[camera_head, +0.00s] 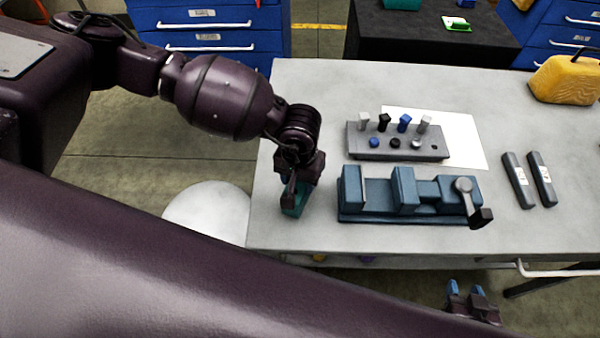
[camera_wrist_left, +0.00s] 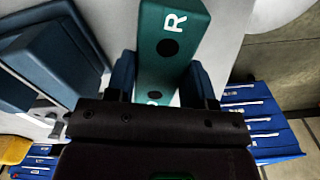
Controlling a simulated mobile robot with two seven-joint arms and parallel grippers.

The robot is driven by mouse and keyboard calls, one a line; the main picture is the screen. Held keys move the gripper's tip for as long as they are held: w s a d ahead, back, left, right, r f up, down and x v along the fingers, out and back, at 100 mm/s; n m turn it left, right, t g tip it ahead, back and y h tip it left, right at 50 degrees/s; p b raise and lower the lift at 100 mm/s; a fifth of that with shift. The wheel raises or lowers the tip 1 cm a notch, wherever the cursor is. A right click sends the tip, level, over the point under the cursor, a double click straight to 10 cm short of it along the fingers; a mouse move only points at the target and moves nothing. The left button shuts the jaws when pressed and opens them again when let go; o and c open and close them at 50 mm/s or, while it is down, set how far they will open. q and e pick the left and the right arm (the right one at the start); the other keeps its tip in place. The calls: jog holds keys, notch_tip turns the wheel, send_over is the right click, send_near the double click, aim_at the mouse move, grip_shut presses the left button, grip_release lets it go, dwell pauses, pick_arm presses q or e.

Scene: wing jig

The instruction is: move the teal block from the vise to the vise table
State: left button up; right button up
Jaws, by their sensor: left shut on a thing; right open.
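The teal block (camera_head: 294,203) is at the left end of the grey vise table (camera_head: 400,238), left of the vise. My left gripper (camera_head: 300,190) is shut on it from above. In the left wrist view the teal block (camera_wrist_left: 172,40) lies between the two fingers of my left gripper (camera_wrist_left: 160,85), with a white letter R and dark holes on its face. I cannot tell if its underside touches the table. The blue vise (camera_head: 405,195) has an empty gap between its jaws. My right gripper (camera_head: 470,295) is open and empty in front of the table's near edge.
A grey holder (camera_head: 398,142) with several pegs stands behind the vise on a white sheet (camera_head: 465,135). Two dark bars (camera_head: 529,180) lie to the right, and a yellow bag (camera_head: 568,80) stands at the back right. The vise handle (camera_head: 480,216) juts toward the front.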

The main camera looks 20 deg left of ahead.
jog(key=shift+s+f, duration=0.1)
jog(key=shift+f, duration=0.1)
jog(key=shift+s+f, duration=0.25)
jog(key=shift+s, duration=0.05)
pick_arm(q)
jog(key=shift+f+b, duration=0.25)
jog(key=shift+b, duration=0.15)
pick_arm(e)
jog(key=shift+w+f, duration=0.1)
jog(key=shift+w, duration=0.05)
pick_arm(q)
jog(key=shift+f, duration=0.3)
pick_arm(e)
jog(key=shift+w+f, duration=0.2)
